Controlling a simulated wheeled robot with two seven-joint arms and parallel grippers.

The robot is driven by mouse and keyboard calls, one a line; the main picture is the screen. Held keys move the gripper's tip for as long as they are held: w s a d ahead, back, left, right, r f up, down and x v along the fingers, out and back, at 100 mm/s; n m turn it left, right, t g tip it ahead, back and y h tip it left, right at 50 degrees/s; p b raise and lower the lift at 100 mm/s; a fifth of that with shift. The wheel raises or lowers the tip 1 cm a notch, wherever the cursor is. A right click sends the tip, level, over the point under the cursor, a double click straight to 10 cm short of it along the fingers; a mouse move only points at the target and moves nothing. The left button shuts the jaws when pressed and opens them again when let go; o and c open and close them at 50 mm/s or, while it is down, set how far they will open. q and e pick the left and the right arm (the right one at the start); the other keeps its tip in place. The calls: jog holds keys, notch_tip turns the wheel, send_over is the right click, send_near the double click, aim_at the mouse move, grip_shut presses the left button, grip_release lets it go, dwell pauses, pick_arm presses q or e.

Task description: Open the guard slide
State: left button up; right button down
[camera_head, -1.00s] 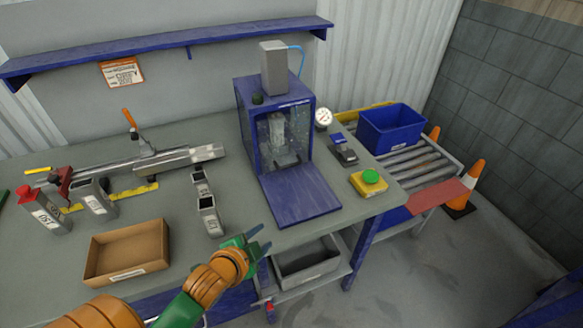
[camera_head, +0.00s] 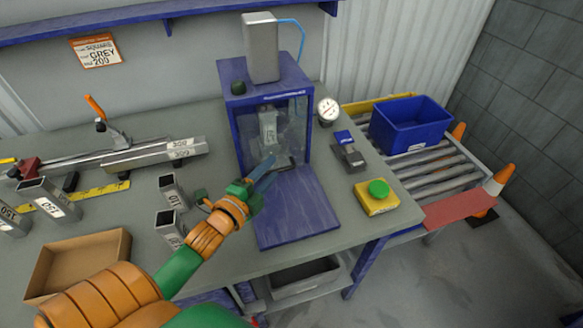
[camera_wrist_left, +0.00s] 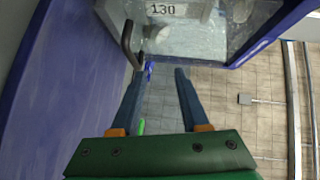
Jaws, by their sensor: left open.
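The blue press (camera_head: 232,120) stands at the back middle of the table, with a clear guard panel (camera_head: 296,122) across its front. A labelled grey part (camera_head: 268,125) shows inside, behind the panel. My left gripper (camera_head: 268,172) is open and empty in front of the panel's lower edge, above the blue front plate (camera_head: 300,208). In the left wrist view, a bent metal handle (camera_wrist_left: 128,42) sits by the tip of the left finger of my left gripper (camera_wrist_left: 165,72), not between the fingers. Whether they touch is unclear. The clear panel (camera_wrist_left: 195,45) lies just beyond. My right gripper is not in view.
A gauge (camera_head: 328,110), a small blue-topped device (camera_head: 348,150) and a yellow box with a green button (camera_head: 377,196) stand right of the press. Upright grey tubes (camera_head: 172,190) and a cardboard box (camera_head: 80,262) are left. A blue bin (camera_head: 410,122) sits on rollers.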

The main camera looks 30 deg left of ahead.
aim_at(282, 170)
pick_arm(q)
jog(key=f+b, duration=0.1)
jog(key=f, duration=0.1)
jog(key=s+f+b, duration=0.1)
jog(key=f+b, duration=0.1)
jog(key=shift+s+f, duration=0.1)
jog(key=w, duration=0.5)
jog(key=w+f, duration=0.1)
jog(key=w, duration=0.1)
jog(key=shift+w+a, duration=0.25)
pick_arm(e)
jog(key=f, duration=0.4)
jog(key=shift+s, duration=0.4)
pick_arm(q)
grip_shut()
